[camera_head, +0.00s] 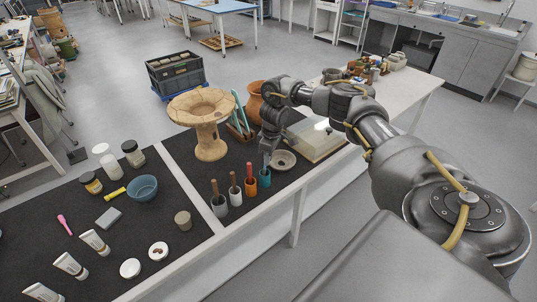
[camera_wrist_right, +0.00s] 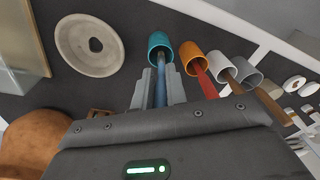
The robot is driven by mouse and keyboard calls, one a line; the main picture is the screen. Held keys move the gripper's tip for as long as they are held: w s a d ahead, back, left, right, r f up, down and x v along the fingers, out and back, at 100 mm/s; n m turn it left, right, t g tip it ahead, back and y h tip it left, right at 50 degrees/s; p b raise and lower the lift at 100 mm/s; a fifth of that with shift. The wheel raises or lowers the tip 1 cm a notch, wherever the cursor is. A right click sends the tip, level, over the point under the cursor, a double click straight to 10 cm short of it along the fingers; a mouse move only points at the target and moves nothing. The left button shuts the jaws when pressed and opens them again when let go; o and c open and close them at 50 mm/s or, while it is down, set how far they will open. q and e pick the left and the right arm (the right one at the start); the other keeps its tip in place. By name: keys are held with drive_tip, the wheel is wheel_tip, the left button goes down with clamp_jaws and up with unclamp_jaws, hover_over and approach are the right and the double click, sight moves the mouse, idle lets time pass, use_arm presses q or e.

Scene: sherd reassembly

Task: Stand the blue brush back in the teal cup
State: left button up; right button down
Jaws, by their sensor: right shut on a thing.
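The teal cup (camera_head: 264,179) stands at the right end of a row of cups on the dark mat. In the right wrist view the teal cup (camera_wrist_right: 160,43) shows with its mouth facing my gripper. My right gripper (camera_head: 265,163) is just above this cup. In the wrist view the right gripper (camera_wrist_right: 159,88) is shut on the blue brush (camera_wrist_right: 160,88), which lies between its two grey fingers. The brush's far end reaches into the teal cup's mouth; how deep I cannot tell. My left gripper is not in view.
An orange cup (camera_head: 251,187) with a red-handled brush stands beside the teal cup, then a white cup (camera_head: 235,197) and a grey cup (camera_head: 219,206) with brown handles. A shallow dish (camera_head: 283,160) lies to the right. A tan pedestal vessel (camera_head: 209,140) stands behind.

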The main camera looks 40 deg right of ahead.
drive_tip(key=shift+f+b, duration=0.55)
drive_tip(key=shift+f, duration=1.1)
drive_tip(key=c, duration=1.3)
unclamp_jaws()
drive_tip(key=shift+c, duration=0.2)
drive_tip(key=shift+r, duration=0.1)
wheel_tip(320, 180, up, 11)
drive_tip(key=shift+s+d+f+p, duration=0.2)
drive_tip(key=shift+s+d+p, duration=0.15)
drive_tip(key=shift+d+p, duration=0.05)
